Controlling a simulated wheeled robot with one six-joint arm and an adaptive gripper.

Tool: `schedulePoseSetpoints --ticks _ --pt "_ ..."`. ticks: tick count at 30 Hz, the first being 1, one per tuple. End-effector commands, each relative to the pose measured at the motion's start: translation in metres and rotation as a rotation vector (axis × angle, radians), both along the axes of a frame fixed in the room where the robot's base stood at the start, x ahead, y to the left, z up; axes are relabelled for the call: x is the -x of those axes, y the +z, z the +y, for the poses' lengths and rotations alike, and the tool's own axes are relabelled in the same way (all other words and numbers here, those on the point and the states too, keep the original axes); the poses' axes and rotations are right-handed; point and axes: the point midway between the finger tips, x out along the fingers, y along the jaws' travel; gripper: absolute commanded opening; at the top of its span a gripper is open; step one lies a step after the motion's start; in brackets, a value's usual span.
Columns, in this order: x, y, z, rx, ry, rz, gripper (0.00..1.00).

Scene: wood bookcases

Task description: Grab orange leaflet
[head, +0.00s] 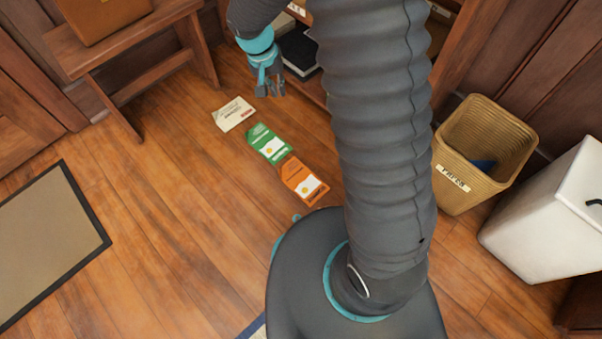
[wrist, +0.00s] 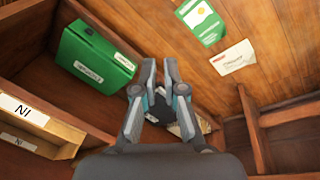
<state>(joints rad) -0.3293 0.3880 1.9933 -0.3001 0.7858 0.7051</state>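The orange leaflet (head: 297,175) lies flat on the wood floor, close to my base in the head view. It has a white panel with a yellow mark. It does not show in the wrist view. My gripper (head: 272,92) hangs up and to the left of the leaflet in the head view, near the bookcase and apart from the leaflet. In the wrist view its two fingers (wrist: 160,68) stand a little apart with nothing held between them.
A green leaflet (head: 267,142) and a cream leaflet (head: 232,113) lie in a row with the orange one. A wicker basket (head: 448,195), white bin (head: 540,215) and wooden bench (head: 110,55) stand around. A green box (wrist: 95,60) sits in the bookcase.

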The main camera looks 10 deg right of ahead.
Motion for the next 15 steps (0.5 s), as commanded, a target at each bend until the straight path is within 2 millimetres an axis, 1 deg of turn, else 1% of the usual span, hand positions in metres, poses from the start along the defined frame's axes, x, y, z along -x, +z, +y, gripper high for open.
schedulePoseSetpoints --ticks 1,8,9,14,15 --pt "-0.004 -0.014 0.008 0.014 0.001 0.017 0.09" --pt "-0.017 -0.084 0.039 0.074 -0.018 0.066 0.09" --pt "-0.017 -0.097 0.044 0.085 -0.02 0.074 0.09" --pt "-0.014 -0.151 0.062 0.13 -0.028 0.1 0.09" --pt "-0.013 -0.165 0.066 0.141 -0.031 0.106 0.09"
